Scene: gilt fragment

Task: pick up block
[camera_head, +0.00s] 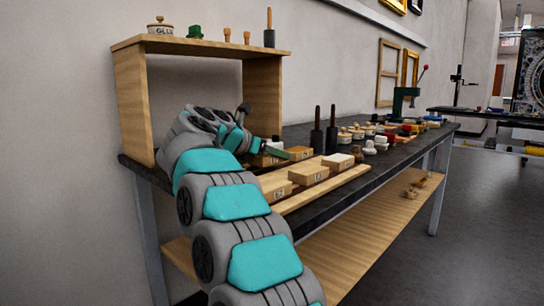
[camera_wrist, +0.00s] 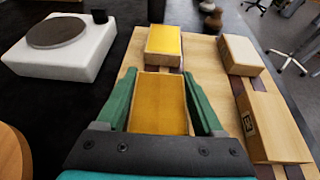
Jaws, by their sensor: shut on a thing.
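My gripper (camera_wrist: 159,78) has its two green fingers on either side of a wooden block (camera_wrist: 158,105) with a yellow top, and is shut on it. The held block sits low between the fingers in the wrist view; whether it touches the wooden board (camera_wrist: 207,62) below cannot be told. Another yellow-topped block (camera_wrist: 164,41) lies just beyond it. Two paler blocks lie to the right, one farther (camera_wrist: 241,55) and one nearer with a dark mark (camera_wrist: 275,128). In the head view my gripper (camera_head: 278,152) is low over the workbench, partly hiding the blocks there.
A white slab with a dark round disc (camera_wrist: 58,32) lies left of the board. In the head view a wooden shelf (camera_head: 262,95) stands behind my arm on the dark workbench (camera_head: 385,160). Two dark upright tools (camera_head: 331,130) and several small items stand farther along.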

